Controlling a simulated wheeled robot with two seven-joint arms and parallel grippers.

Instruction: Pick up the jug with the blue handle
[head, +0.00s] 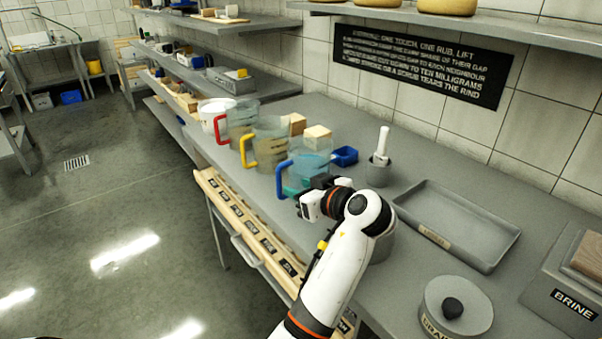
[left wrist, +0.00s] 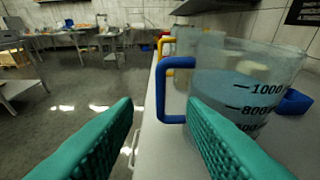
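The jug with the blue handle (head: 312,155) is clear, with a bluish tint, and stands upright on the grey counter. In the left wrist view the jug (left wrist: 250,85) shows black volume marks, and its blue handle (left wrist: 161,92) stands out to the left. My left gripper (head: 294,188) is close in front of this jug at handle height. In the left wrist view its teal fingers (left wrist: 162,104) are spread apart, with the handle showing in the gap beyond the tips; I see no clear contact. My right gripper is not in view.
A yellow-handled jug (head: 270,148) and a red-handled jug (head: 241,120) stand in a row behind. A blue tub (head: 345,156), a pestle in a pot (head: 380,160) and a grey tray (head: 478,235) are to the right. Open floor lies left of the counter.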

